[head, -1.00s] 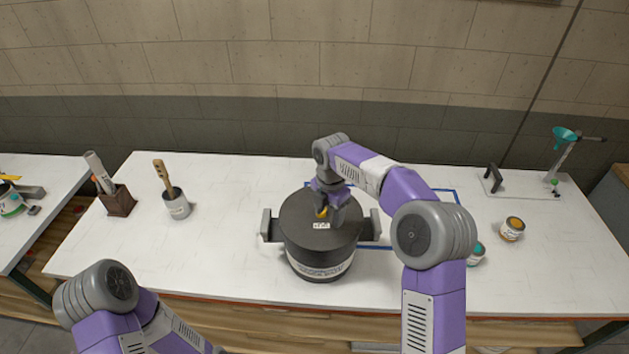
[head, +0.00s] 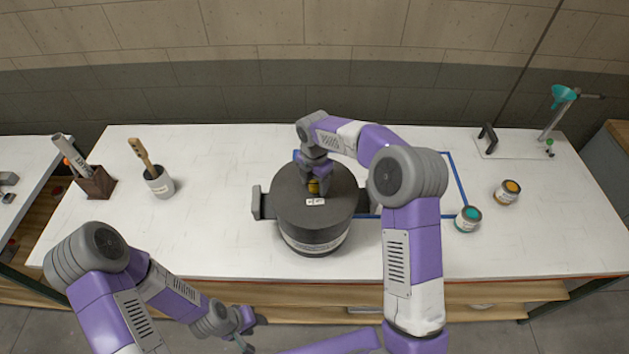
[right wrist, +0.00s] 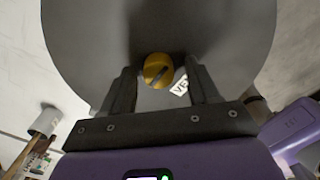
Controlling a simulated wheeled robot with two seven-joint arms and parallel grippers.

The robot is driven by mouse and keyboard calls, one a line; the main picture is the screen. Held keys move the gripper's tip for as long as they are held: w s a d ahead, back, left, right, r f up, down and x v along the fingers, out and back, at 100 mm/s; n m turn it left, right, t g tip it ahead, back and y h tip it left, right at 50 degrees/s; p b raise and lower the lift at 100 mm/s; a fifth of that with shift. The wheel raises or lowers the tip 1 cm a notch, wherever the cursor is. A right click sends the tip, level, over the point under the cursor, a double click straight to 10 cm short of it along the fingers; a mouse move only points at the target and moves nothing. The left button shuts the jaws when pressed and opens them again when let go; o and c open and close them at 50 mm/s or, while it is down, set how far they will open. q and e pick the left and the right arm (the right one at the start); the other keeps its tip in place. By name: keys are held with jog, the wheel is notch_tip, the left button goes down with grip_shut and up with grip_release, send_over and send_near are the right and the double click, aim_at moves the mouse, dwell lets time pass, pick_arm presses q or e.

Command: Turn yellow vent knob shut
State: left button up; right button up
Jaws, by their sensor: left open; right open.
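The yellow vent knob (right wrist: 158,71) sits on top of the dark grey pot (head: 307,227), next to a small white label (right wrist: 181,86). In the right wrist view the knob shows a dark slot running diagonally. My right gripper (right wrist: 160,82) is open, pointing down, with its fingers on either side just short of the knob. In the head view the right gripper (head: 314,181) partly covers the knob (head: 314,187). My left gripper (head: 247,345) is low at the front, off the table edge, open and empty.
The white table (head: 220,230) has a cup with a brush (head: 160,183) and a dark holder (head: 96,183) at left. At right are a teal paint can (head: 467,219), an orange one (head: 507,192) and a stand with a teal funnel (head: 562,97). Blue tape (head: 459,180) marks an area behind my right arm.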

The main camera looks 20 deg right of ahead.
jog(key=shift+w+f, duration=0.1)
jog(key=shift+c, duration=0.8)
jog(key=c, duration=0.9)
